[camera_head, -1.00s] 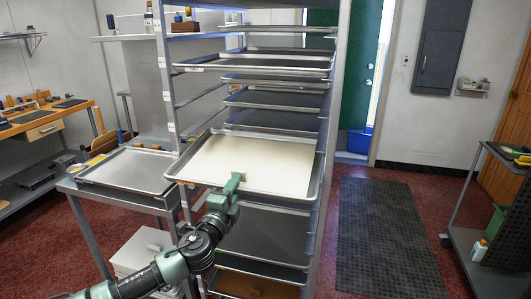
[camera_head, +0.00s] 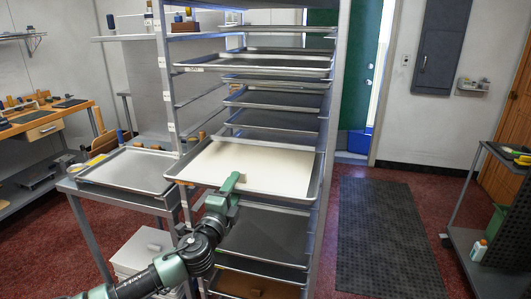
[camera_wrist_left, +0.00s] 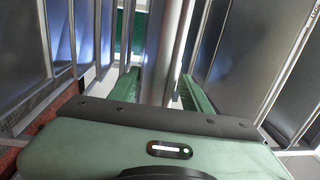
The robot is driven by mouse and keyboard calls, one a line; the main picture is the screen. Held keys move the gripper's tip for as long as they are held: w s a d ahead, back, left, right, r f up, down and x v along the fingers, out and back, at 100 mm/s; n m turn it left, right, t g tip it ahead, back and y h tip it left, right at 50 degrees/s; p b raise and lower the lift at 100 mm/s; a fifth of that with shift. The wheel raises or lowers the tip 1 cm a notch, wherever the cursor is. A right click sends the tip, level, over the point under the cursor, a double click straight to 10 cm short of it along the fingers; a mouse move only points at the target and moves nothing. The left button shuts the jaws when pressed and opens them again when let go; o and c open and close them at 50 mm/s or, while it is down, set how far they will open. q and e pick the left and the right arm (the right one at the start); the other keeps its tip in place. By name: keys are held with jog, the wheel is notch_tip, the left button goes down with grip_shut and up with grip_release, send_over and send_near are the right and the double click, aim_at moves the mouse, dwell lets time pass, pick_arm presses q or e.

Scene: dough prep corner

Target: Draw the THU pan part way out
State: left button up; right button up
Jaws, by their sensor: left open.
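A shallow metal pan with a pale, light bottom (camera_head: 262,168) sticks out of the tall rack toward me, its back part still between the rack posts. I cannot read a THU label on it. My left gripper (camera_head: 229,183) is at the middle of its front rim, one green finger showing above the rim. In the left wrist view the two green fingers (camera_wrist_left: 160,92) stand apart, with a grey metal edge, probably the pan rim, between them. It does not look clamped. My right gripper is not in view.
The rack holds several other pans; an upper one (camera_head: 250,66) also sticks out, and a dark one (camera_head: 262,235) sits below. A side table (camera_head: 70,184) with a tray (camera_head: 128,170) stands at left. Floor around the black mat (camera_head: 385,235) is open.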

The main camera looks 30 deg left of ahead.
pick_arm(q)
jog(key=r+v, duration=0.1)
jog(key=v, duration=0.7)
jog(key=shift+f+b, duration=0.3)
jog(key=shift+f, duration=0.05)
dwell(0.7)
